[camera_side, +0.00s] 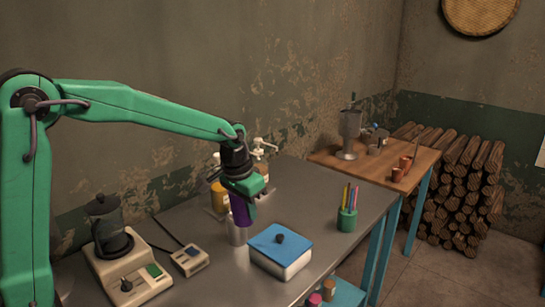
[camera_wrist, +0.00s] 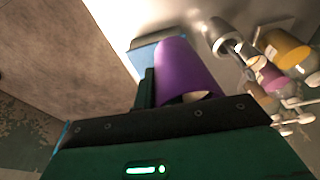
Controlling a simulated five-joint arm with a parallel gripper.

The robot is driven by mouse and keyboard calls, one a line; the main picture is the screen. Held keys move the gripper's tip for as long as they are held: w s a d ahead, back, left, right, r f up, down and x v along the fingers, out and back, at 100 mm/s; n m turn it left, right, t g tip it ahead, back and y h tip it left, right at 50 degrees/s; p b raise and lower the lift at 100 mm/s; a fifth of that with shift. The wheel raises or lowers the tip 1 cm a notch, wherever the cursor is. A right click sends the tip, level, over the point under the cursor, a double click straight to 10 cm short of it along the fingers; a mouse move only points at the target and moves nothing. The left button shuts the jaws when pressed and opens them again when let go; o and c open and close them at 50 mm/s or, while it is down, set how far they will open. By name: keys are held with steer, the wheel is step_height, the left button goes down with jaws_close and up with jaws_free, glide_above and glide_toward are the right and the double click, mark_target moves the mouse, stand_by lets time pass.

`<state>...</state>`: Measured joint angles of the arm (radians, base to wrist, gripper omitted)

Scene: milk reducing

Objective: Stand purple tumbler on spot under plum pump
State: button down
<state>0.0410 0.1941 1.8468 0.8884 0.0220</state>
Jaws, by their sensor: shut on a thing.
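My gripper (camera_side: 243,190) is shut on the purple tumbler (camera_side: 240,209) and holds it above the metal table. The tumbler fills the middle of the wrist view (camera_wrist: 184,72), its far end pointing away from my gripper (camera_wrist: 172,100). In the wrist view, a plum-coloured bottle (camera_wrist: 270,76) stands to the right of the tumbler, apart from it, among other pump bottles. In the side view my gripper covers part of that bottle group, and I cannot make out the plum one. I cannot make out the spot under its pump.
A grey metal cylinder (camera_side: 237,233) stands just below the tumbler in the side view. An amber bottle (camera_side: 220,197) is behind my gripper. A blue-lidded box (camera_side: 281,249), a green pen cup (camera_side: 347,219) and a beige scale-like device (camera_side: 127,274) stand around. The table's right rear is clear.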

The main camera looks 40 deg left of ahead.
steer(key=w+d+f+m, duration=0.1)
steer(key=w+d+f, duration=0.1)
steer(key=w+d, duration=0.3)
steer(key=w+d+f+m, duration=0.1)
steer(key=w+d+f, duration=0.2)
steer(key=w, duration=0.7)
steer(key=shift+d+f+m, duration=0.35)
steer(key=shift+d+m, duration=0.05)
steer(key=shift+d, duration=0.65)
steer(key=w+a+f, duration=0.2)
steer(key=a, duration=0.1)
steer(key=w+a+f, duration=0.2)
steer(key=a, duration=0.1)
steer(key=w+a+f, duration=0.2)
steer(key=a+f, duration=0.1)
steer(key=a, duration=0.1)
steer(key=shift+w, duration=0.15)
steer(key=shift+d, duration=0.1)
steer(key=shift+s+x, duration=0.2)
steer(key=shift+x, duration=0.8)
steer(key=shift+s+x, duration=0.2)
steer(key=shift+x, duration=0.75)
steer(key=shift+f, duration=0.2)
